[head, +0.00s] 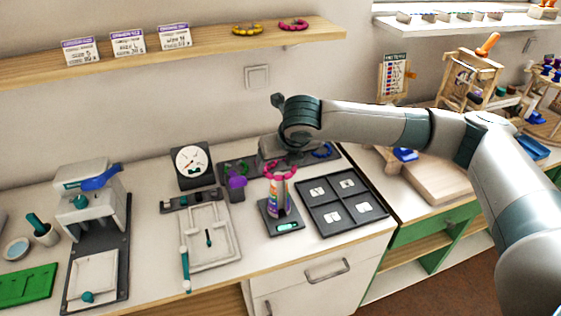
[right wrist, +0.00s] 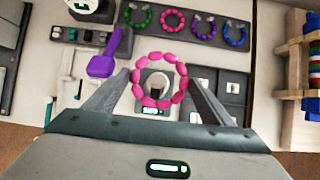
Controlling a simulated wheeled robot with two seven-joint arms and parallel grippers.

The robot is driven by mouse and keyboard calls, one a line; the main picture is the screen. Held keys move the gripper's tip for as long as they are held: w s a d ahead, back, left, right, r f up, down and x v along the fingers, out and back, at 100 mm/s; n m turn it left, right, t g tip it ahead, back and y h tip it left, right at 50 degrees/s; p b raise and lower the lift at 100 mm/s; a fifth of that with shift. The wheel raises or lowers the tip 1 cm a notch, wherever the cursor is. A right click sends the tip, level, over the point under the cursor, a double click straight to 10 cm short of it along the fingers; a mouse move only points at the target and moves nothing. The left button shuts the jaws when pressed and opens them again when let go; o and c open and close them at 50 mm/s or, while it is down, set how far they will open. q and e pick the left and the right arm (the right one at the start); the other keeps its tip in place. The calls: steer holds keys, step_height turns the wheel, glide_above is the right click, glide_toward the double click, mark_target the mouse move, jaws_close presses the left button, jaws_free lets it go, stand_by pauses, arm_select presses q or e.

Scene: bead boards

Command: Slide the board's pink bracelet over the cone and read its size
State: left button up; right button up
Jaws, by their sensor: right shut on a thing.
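A pink bead bracelet (head: 280,171) is at the top of the cone in the head view. In the right wrist view the bracelet (right wrist: 135,88) lies between my fingers, and the cone's round top (right wrist: 158,84) shows inside its ring. I cannot tell whether it is around the tip or just above it. The cone (head: 279,203) has coloured bands and stands upright on a dark base with a teal display (head: 287,226). My right gripper (right wrist: 160,78) is shut on the bracelet, pointing down. My left gripper is out of view. The bead board (right wrist: 187,23) holds green, pink, purple and blue bracelets.
A dark divided tray (head: 342,206) with white cards is right of the cone. A purple tool (head: 236,183) stands left of it, near a white frame with a slider (head: 208,237). A dial gauge (head: 192,163) is behind. A shelf (head: 210,43) hangs above with bracelets and cards.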

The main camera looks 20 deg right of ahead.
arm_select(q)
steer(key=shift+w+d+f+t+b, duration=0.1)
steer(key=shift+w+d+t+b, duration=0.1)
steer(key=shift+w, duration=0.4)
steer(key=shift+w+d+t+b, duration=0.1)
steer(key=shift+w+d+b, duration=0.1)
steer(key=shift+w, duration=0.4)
arm_select(e)
step_height(320, 180, down, 6)
steer(key=shift+f, duration=0.15)
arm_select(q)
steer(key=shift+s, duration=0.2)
arm_select(e)
steer(key=o, duration=1.1)
steer(key=shift+o, duration=0.3)
